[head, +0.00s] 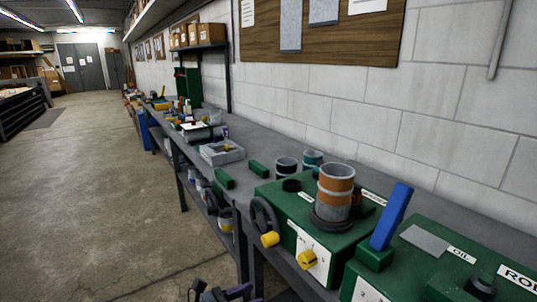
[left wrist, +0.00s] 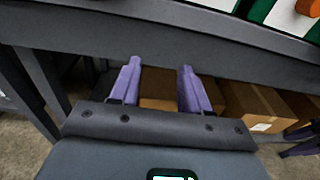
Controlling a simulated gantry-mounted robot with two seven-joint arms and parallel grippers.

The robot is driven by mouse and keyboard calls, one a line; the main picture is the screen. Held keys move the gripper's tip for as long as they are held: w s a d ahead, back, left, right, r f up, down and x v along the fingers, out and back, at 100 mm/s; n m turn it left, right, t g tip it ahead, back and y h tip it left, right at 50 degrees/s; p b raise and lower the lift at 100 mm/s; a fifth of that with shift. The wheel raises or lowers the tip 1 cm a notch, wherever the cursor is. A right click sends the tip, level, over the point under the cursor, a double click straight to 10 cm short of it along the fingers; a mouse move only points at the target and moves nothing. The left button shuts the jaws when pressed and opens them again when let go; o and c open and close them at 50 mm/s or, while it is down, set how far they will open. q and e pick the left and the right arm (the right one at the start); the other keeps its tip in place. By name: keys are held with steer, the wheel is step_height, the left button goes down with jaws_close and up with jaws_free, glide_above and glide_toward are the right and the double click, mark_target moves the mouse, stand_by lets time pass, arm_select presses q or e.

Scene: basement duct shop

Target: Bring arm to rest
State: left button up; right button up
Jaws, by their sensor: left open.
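My left gripper (head: 222,292) shows at the bottom edge of the head view, low in front of the workbench and partly cut off. In the left wrist view its two purple fingers (left wrist: 159,68) are apart, with nothing between them. They point under the bench edge (left wrist: 170,50), towards cardboard boxes (left wrist: 255,105) below. Purple finger-like parts at the lower right edge of the left wrist view look like my right gripper (left wrist: 302,142). They are cut off, and their opening cannot be judged. The head view does not show my right gripper.
The long grey bench (head: 232,130) runs along the block wall. On it stand green machines (head: 285,203), an orange-banded duct piece (head: 335,186), a blue lever (head: 391,217) and a grey tray (head: 221,153). A handwheel (head: 264,215) juts out in front. The concrete floor (head: 90,190) at left is clear.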

arm_select(q)
steer(key=s+d+f+n+t+y+p, duration=0.1)
steer(key=s+d+f+n+p, duration=0.1)
steer(key=s+d+n+p, duration=0.45)
steer(key=s+d+f+n+t+y+p, duration=0.1)
steer(key=s+d+n+t+p, duration=0.15)
steer(key=s+n, duration=0.75)
steer(key=s+a+n+g+y+p, duration=0.2)
steer(key=s+a+n+g+y, duration=0.35)
steer(key=s+a+n, duration=0.65)
steer(key=s+a+n+g+y+p, duration=0.2)
steer(key=s+a+n+g+y, duration=0.4)
steer(key=a+n, duration=0.9)
step_height(320, 180, up, 38)
steer(key=s+d+n+t+p, duration=0.1)
steer(key=d+t+p, duration=0.1)
steer(key=p, duration=3.6)
steer(key=shift+s+n+t+y, duration=0.3)
steer(key=shift+n+y, duration=0.05)
arm_select(e)
step_height(320, 180, up, 52)
steer(key=shift+r, duration=0.15)
